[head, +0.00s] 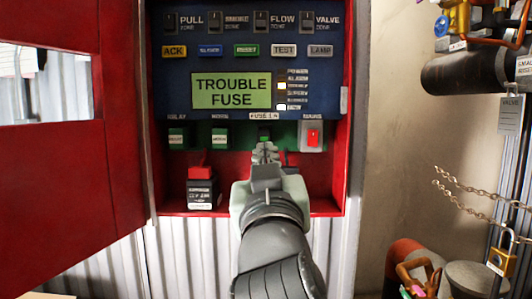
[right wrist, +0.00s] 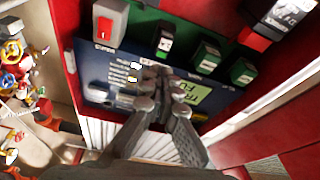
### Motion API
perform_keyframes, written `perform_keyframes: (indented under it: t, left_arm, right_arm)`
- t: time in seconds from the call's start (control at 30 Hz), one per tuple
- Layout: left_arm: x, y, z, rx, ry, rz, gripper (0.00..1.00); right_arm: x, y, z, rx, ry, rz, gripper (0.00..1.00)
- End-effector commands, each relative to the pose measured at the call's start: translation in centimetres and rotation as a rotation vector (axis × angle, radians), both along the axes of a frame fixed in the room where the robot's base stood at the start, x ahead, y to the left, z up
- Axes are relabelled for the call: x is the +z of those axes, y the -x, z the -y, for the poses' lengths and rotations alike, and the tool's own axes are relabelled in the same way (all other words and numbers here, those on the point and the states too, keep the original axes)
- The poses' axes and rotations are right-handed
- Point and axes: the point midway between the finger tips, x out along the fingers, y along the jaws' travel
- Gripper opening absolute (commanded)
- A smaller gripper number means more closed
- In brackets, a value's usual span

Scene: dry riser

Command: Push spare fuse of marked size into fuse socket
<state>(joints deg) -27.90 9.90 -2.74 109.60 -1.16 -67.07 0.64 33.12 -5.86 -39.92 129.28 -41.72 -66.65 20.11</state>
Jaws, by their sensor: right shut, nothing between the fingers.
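The alarm panel's green display (head: 231,91) reads "TROUBLE FUSE". Below it a label (head: 264,115) reads "FUSE 1A". Under that label the fuse socket block (head: 264,132) shows above my right gripper, partly hidden by it; in the right wrist view a dark block (right wrist: 165,40) stands just beyond the fingertips. My right gripper (head: 265,152) is shut and empty, its fingertips just below the socket in the head view; the fingers also show in the right wrist view (right wrist: 155,72). I cannot tell whether they touch the block. No loose fuse is discernible. My left gripper is out of view.
A red rocker switch (head: 313,137) sits right of the socket, and green relay blocks (head: 219,137) sit left. A black box with a red top (head: 203,190) stands on the cabinet floor. The red door (head: 70,170) hangs open left. Pipes (head: 475,70) and chains are at right.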

Motion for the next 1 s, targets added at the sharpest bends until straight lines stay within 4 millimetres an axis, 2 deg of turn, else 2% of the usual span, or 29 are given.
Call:
perform_keyframes:
  t: [0.2, 0.4, 1.0]
  left_arm:
    - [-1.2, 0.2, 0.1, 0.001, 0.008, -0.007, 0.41]
    - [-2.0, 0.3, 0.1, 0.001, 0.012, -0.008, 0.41]
    - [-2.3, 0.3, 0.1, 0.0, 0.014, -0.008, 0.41]
  right_arm:
    - [0.9, -2.6, -0.1, -0.001, 0.002, 0.001, 0.0]
    - [1.3, -4.1, -0.1, 0.001, 0.001, 0.0, 0.0]
    - [1.4, -4.6, -0.1, 0.001, 0.0, 0.001, 0.0]
